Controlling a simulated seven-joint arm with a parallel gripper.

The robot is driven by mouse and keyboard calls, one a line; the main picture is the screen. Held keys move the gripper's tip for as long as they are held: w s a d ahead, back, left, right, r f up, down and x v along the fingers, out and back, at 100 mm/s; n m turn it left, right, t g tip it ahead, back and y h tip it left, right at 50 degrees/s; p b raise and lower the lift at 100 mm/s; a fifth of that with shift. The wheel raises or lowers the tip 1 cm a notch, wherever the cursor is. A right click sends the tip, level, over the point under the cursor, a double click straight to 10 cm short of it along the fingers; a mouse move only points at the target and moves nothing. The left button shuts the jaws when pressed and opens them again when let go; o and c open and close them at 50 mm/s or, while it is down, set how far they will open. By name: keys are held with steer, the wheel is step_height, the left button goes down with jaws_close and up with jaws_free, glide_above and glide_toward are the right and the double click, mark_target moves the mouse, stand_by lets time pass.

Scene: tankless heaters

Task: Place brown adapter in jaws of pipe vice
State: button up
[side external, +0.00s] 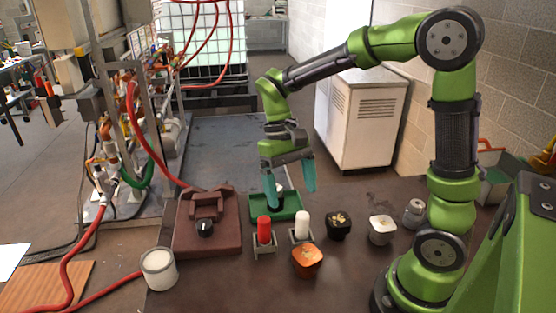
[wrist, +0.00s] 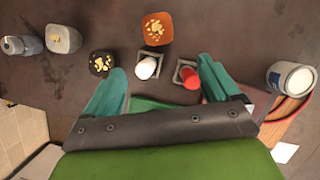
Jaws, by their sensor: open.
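The pipe vice appears to be the dark red-brown block (side external: 207,240) with a raised jaw part and a black knob, at the left of the table in the side view. No piece is plainly a brown adapter; the nearest in colour is an orange-brown rounded piece (side external: 307,261) with gold bits on top, at the table's front, also in the wrist view (wrist: 158,28). My gripper (side external: 291,198) is open, pointing down over the green tray (side external: 290,215), with teal fingers apart. A dark and white piece in the tray is partly hidden by a finger.
A red cylinder (side external: 264,230) and a white cylinder (side external: 302,224) stand in small grey holders. A black pot (side external: 339,226), a white pot (side external: 382,230) and a grey fitting (side external: 414,213) stand to the right. A white can (side external: 159,268) is at front left, near red hoses.

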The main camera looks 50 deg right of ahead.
glide_above(307, 253)
steer(key=w, duration=0.1)
steer(key=shift+g, duration=0.3)
step_height(307, 253, down, 10)
steer(key=shift+w+r, duration=0.1)
steer(key=shift+r, duration=0.1)
steer(key=shift+w+d+x, duration=0.15)
steer(key=shift+d+x, duration=0.05)
steer(key=shift+x, duration=1.15)
steer(key=shift+w+d+x, duration=0.15)
steer(key=shift+x, duration=1.2)
steer(key=shift+f, duration=0.15)
steer(key=shift+c, duration=0.4)
